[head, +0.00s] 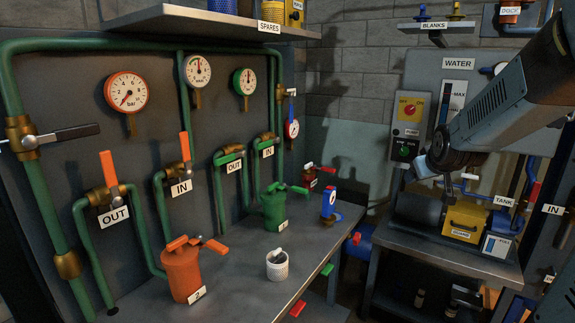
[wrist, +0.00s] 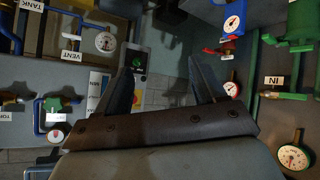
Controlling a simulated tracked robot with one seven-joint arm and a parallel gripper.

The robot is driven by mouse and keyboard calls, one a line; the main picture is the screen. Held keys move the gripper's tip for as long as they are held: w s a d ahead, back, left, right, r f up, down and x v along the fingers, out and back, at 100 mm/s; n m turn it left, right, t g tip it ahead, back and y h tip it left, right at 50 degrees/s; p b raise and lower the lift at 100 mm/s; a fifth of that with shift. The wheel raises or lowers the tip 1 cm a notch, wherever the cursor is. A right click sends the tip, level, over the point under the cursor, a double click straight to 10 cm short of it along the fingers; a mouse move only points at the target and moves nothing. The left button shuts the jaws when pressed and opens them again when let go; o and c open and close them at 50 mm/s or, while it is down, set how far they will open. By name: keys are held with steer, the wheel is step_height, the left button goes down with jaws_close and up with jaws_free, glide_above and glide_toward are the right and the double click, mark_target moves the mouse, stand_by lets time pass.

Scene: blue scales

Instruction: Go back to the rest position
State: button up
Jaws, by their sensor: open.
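My arm (head: 495,105) reaches in from the upper right of the head view, in front of the water station. Its dark wrist end points down and left, and my gripper's fingers are hard to make out there. In the wrist view my gripper (wrist: 160,68) shows two dark fingers spread wide apart, with nothing between them. It is open and empty, and it touches nothing that I can see.
The metal bench (head: 245,285) carries an orange canister (head: 182,272), a green canister (head: 274,210), a white cup (head: 277,267) and a blue gauge. Pipes and dials line the wall panel (head: 150,150). A yellow box (head: 464,217) stands below my arm's end on the right bench.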

steer(key=s+a+g, duration=0.1)
steer(key=s+a, duration=0.3)
steer(key=s, duration=0.4)
steer(key=s+a+r+m+g+y, duration=0.1)
steer(key=s+a, duration=0.3)
steer(key=s, duration=0.5)
steer(key=s+a+r+g+y, duration=0.1)
steer(key=s+a, duration=0.3)
steer(key=s, duration=0.5)
steer(key=shift+r+m+g, duration=0.2)
steer(key=shift+m+g, duration=0.2)
steer(key=shift+g, duration=0.4)
steer(key=shift+o, duration=0.5)
steer(key=shift+s+a, duration=0.1)
